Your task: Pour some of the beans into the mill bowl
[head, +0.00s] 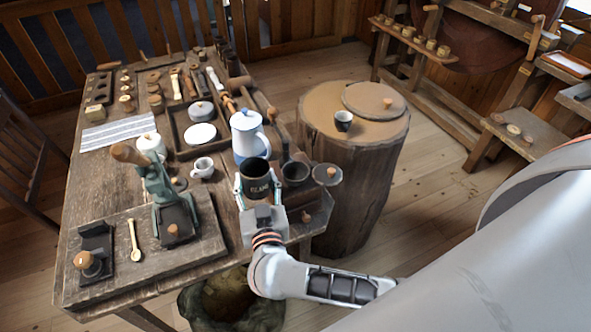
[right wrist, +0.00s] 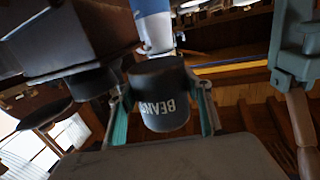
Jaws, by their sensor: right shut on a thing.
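My right gripper (head: 257,192) is shut on a dark canister (head: 257,183) lettered BEANS, with a finger on each side. The canister looks about upright, its open mouth dark; I cannot make out the beans inside. The right wrist view shows the canister (right wrist: 160,95) between the gripper's fingers (right wrist: 163,112). Just right of it in the head view, apart by a small gap, is a dark round bowl (head: 295,173), apparently the mill bowl, above a wooden box (head: 312,212). My left gripper is not in view.
A blue and white pot (head: 246,135) stands right behind the canister. A white cup (head: 202,167) and a green lever press (head: 172,200) are to the left on the table (head: 85,215). A stump (head: 355,190) with a small dark cup (head: 343,120) stands right.

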